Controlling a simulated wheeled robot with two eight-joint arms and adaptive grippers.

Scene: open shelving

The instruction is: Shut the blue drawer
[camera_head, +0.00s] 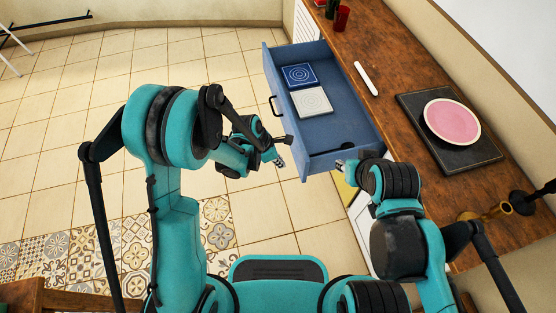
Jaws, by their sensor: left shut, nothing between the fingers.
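The blue drawer (345,108) stands pulled out from under the wooden counter, towards the left. Its front panel (285,128) carries a dark handle (273,105). Inside lie a blue tile with a ring pattern (299,75) and a pale tile (311,101). My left gripper (281,160) is shut and empty, just left of the front panel near its lower end; I cannot tell whether it touches. My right gripper (341,165) is by the drawer's near side wall, mostly hidden by its own arm, so its jaws are unclear.
On the wooden counter (390,75) are a white bar (366,78), a dark board (465,150) with a pink plate (452,121), red cups (341,18) and brass-coloured holders (500,210). The tiled floor (190,60) left of the drawer is clear.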

